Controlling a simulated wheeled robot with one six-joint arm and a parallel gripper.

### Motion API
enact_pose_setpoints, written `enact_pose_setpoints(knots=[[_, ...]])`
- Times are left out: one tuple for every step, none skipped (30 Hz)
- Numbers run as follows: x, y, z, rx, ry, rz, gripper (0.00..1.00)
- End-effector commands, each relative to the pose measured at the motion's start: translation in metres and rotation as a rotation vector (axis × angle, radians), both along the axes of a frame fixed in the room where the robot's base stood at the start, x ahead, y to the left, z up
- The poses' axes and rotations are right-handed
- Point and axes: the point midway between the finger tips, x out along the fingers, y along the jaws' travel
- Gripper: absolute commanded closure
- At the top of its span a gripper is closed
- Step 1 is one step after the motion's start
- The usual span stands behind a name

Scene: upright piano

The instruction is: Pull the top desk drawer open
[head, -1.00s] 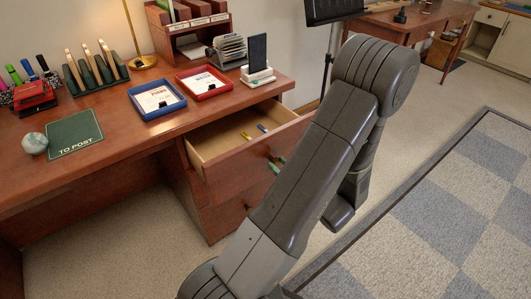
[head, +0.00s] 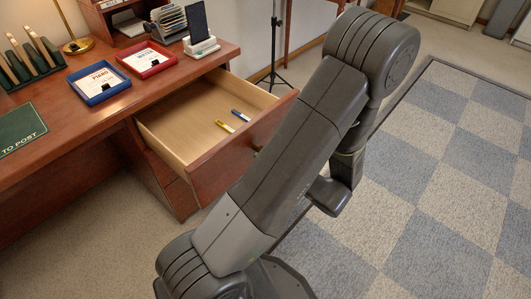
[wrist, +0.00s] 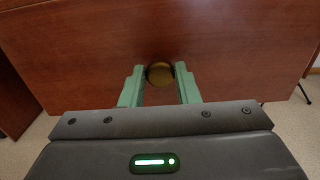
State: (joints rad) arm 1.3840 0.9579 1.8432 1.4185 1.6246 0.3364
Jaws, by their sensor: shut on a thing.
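The top desk drawer (head: 200,128) stands well out from the desk in the head view. Its wooden front (wrist: 90,55) fills the upper part of the wrist view. A round brass knob (wrist: 159,74) sits on that front, between the green fingers of my gripper (wrist: 160,80). My gripper is shut on the knob. In the head view my arm hides the gripper and most of the knob's area. A yellow item (head: 225,127) and a blue item (head: 241,116) lie inside the drawer.
The desk top (head: 50,115) holds a blue tray (head: 98,98), a red tray (head: 147,70), a phone on a white stand (head: 200,46) and a green "TO POST" mat (head: 18,128). A black stand (head: 271,75) is behind the drawer. The checkered carpet (head: 440,150) at right is clear.

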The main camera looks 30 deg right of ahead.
Motion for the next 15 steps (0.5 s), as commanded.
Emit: enact_pose_setpoints(knots=[[0.0000,0.0004,-0.0006,0.001,0.001,0.001,1.00],[0.0000,0.0004,-0.0006,0.001,0.001,0.001,1.00],[0.0001,0.0004,-0.0006,0.001,0.001,0.001,1.00],[0.0001,0.0004,-0.0006,0.001,0.001,0.001,1.00],[0.0001,0.0004,-0.0006,0.001,0.001,0.001,0.70],[0.0001,0.0005,-0.0006,0.001,0.001,0.001,0.62],[0.0002,0.0004,-0.0006,0.001,0.001,0.001,0.56],[0.0002,0.0004,-0.0005,0.001,0.001,0.001,0.50],[0.0002,0.0004,-0.0005,0.001,0.001,0.001,0.50],[0.0003,0.0003,-0.0005,0.001,0.001,0.001,0.50],[0.0003,0.0003,-0.0004,0.001,0.001,0.001,0.50],[0.0003,0.0002,-0.0004,0.000,0.001,0.001,0.50],[0.0003,0.0002,-0.0003,0.000,0.001,0.001,0.50],[0.0003,0.0002,-0.0003,0.000,0.000,0.001,0.50],[0.0003,0.0002,-0.0003,0.000,0.000,0.000,0.50]])
